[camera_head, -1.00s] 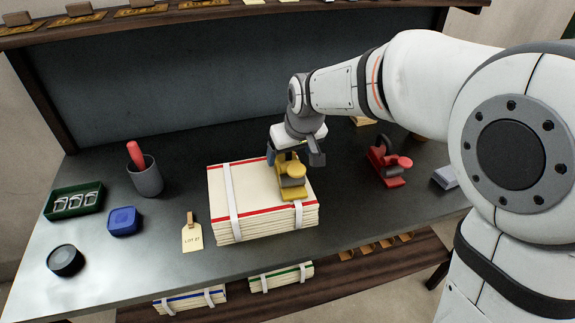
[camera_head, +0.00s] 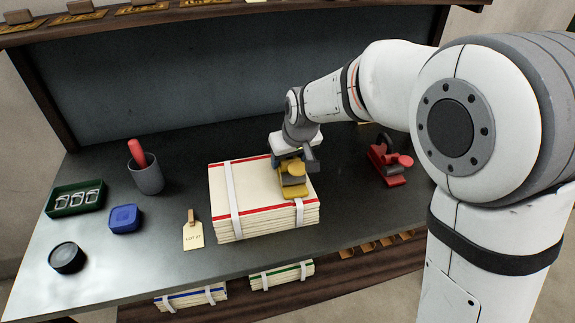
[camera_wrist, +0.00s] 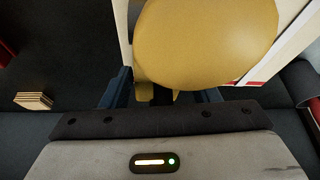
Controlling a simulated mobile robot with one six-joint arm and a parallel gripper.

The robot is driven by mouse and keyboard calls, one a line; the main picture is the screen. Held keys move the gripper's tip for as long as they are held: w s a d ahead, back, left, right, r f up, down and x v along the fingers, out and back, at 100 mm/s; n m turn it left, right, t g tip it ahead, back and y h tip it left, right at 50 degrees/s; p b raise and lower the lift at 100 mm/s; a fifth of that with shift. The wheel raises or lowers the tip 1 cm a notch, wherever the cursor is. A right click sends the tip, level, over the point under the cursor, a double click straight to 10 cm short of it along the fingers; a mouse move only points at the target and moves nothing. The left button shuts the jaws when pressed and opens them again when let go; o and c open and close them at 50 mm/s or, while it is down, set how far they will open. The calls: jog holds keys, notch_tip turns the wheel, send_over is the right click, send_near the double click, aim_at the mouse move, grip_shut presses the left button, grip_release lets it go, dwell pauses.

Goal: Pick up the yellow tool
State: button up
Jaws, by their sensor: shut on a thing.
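The yellow tool (camera_head: 293,190) has a rounded yellow knob and a grey middle part. It stands on the right part of a strapped stack of cream folders with red edging (camera_head: 255,215). My gripper (camera_head: 283,160) is right behind and above the tool, shut on it. In the wrist view the tool's yellow knob (camera_wrist: 208,40) fills the top middle, and my gripper's blue fingers (camera_wrist: 165,92) sit on both sides of its narrower part. Whether the tool's base touches the stack is hard to tell.
A red tool (camera_head: 387,165) stands right of the stack. At left are a grey cup (camera_head: 147,178) with a red-handled item, a blue box (camera_head: 125,219), a green tray (camera_head: 75,199), a black round tin (camera_head: 66,257) and a paper tag (camera_head: 193,236). A shelf runs behind.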

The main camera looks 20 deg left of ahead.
grip_shut()
jog(key=shift+r, duration=0.1)
dwell(0.3)
